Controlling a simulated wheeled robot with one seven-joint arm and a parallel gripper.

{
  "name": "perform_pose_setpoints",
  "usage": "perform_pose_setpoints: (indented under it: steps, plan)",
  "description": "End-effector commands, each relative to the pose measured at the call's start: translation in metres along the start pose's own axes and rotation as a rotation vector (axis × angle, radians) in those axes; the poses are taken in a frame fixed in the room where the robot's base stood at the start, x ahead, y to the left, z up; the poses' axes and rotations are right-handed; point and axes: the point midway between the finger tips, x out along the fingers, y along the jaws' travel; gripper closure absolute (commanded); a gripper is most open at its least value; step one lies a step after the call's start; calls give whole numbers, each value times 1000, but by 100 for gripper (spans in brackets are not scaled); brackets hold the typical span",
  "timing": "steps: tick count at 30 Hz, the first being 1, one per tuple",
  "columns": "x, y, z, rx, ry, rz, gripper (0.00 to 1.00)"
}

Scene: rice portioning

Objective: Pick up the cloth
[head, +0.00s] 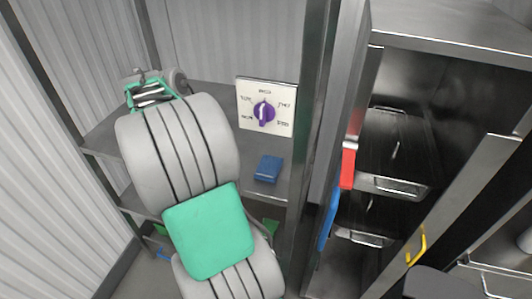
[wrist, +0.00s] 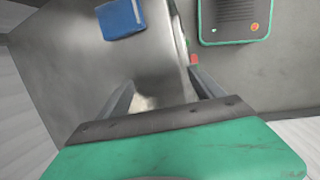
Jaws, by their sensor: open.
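The cloth (head: 268,168) is a small folded blue pad lying flat on the grey metal shelf, below the dial panel. It also shows in the wrist view (wrist: 122,19) at the top, with a pale mark near its right edge. My gripper (wrist: 160,77) is open, with its two dark fingers spread and nothing visible between them. The cloth lies beyond the fingertips, up and to the left in the wrist view, apart from them. In the head view my arm reaches over the left part of the shelf; the fingers cannot be made out clearly there.
A white panel with a purple dial (head: 264,111) stands behind the cloth. A metal post (head: 309,120) rises right of the cloth, with a dark open cabinet (head: 450,100) beyond. Red and blue items (head: 347,167) hang at the cabinet's side. The shelf around the cloth is clear.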

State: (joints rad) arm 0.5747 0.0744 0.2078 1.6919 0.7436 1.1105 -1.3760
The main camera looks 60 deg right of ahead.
Motion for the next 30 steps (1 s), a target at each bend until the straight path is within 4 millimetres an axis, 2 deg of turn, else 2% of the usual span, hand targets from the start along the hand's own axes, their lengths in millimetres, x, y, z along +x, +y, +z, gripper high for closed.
perform_pose_setpoints:
  steps: [1, 3, 6, 8, 22, 30]
  plan:
    - [2, 32, 28, -5, -63, -48, 18]
    - [16, 58, 56, -32, -111, -103, 12]
    - [31, 76, 83, -56, -144, -162, 4]
    - [38, 80, 91, -66, -152, -182, 0]
    - [110, 67, 105, -73, -154, -189, 0]
    - [115, 66, 105, -73, -152, -187, 0]
